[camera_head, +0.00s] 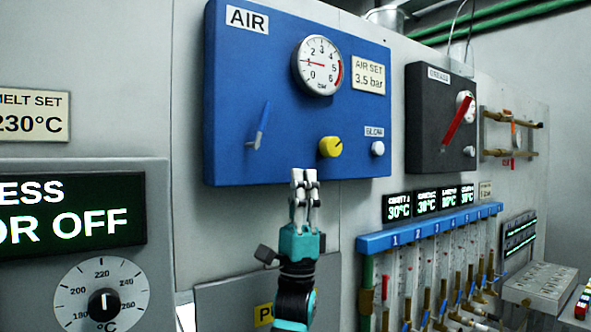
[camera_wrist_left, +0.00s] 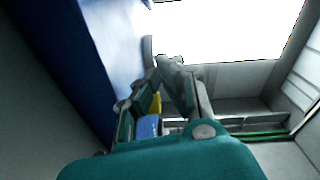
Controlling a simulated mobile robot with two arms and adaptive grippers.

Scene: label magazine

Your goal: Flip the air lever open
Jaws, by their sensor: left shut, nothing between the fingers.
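The air lever (camera_head: 262,127) is a small blue handle on the left of the blue AIR panel (camera_head: 230,85). It stands nearly upright, its top leaning slightly right, above a grey pivot. My left gripper (camera_head: 304,176) is shut and empty, fingers pointing up, in front of the panel's lower edge. It is below and to the right of the lever, apart from it in the picture. In the left wrist view the closed fingertips (camera_wrist_left: 168,66) are beside the blue panel (camera_wrist_left: 75,60); I cannot clearly make out the lever there. My right gripper is not in view.
A yellow knob (camera_head: 330,147) sits just above and right of my left fingertips. The panel also carries a pressure gauge (camera_head: 318,66) and a white button (camera_head: 377,148). A black box with a red lever (camera_head: 458,124) and a row of flow tubes (camera_head: 430,230) are to the right.

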